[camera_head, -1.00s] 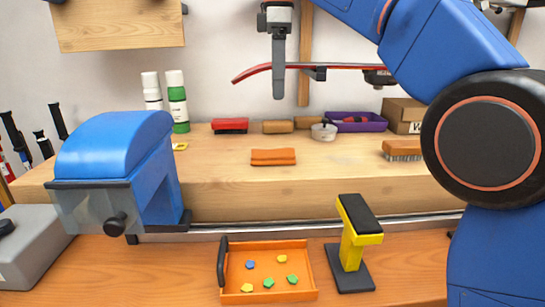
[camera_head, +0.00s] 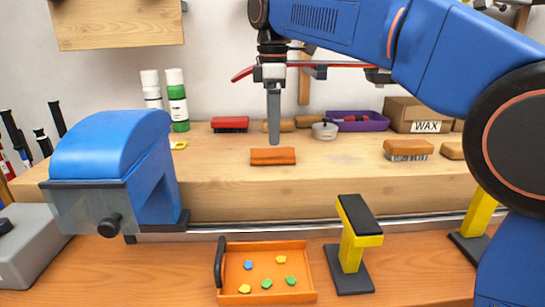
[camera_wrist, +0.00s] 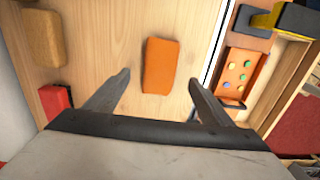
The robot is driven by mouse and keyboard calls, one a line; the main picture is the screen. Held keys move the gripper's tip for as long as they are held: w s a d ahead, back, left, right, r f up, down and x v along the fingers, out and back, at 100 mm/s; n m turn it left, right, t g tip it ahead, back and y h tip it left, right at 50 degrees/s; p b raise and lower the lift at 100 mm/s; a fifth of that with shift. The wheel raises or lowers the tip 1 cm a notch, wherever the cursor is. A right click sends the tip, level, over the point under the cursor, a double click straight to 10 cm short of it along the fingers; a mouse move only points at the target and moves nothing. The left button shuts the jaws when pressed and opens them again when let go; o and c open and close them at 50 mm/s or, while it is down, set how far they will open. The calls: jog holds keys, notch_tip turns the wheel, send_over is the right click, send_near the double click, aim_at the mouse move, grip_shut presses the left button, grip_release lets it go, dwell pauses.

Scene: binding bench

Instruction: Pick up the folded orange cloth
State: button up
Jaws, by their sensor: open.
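The folded orange cloth (camera_head: 273,156) lies flat on the raised wooden shelf, near its front edge. It also shows in the wrist view (camera_wrist: 160,65), ahead of the fingertips and roughly centred between them. My gripper (camera_head: 274,140) points down just above the cloth in the head view. In the wrist view my gripper (camera_wrist: 157,82) has its two fingers wide apart with nothing between them. The cloth is apart from the fingers as far as I can see; the exact height gap is hard to tell.
A red block (camera_head: 230,124), a round tin (camera_head: 324,131), a purple tray (camera_head: 357,121) and a brush (camera_head: 408,149) stand on the shelf around the cloth. An orange tray (camera_head: 307,262) with several coloured pieces, a yellow stand (camera_head: 352,250) and a blue machine (camera_head: 115,150) are in front.

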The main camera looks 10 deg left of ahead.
aim_at(272, 151)
jog(key=shift+f, duration=3.1)
jog(key=shift+c, duration=0.3)
jog(key=c, duration=1.1)
